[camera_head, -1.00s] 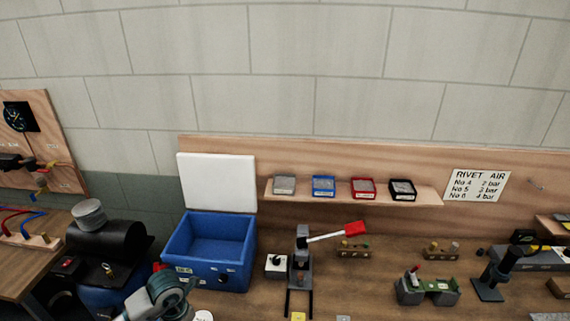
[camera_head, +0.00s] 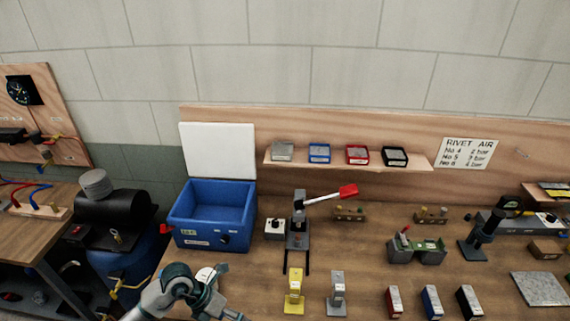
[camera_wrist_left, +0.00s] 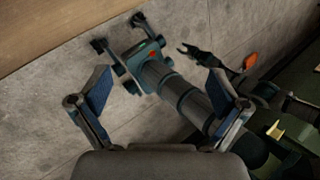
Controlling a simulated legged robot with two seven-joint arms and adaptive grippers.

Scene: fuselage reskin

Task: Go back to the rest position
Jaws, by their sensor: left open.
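My left gripper (camera_head: 228,292) shows at the bottom of the head view, low over the front of the workbench, left of the yellow block. In the left wrist view its two fingers (camera_wrist_left: 155,90) stand wide apart with nothing between them. A grey and teal arm, seemingly my right one, shows beyond them in the left wrist view, over grey floor. My right gripper does not show in the head view.
The workbench (camera_head: 360,270) holds a blue open bin (camera_head: 212,212), a red-handled press (camera_head: 298,220), a yellow block (camera_head: 294,291), a grey block (camera_head: 337,293) and several small coloured blocks. A shelf (camera_head: 425,165) behind holds several trays.

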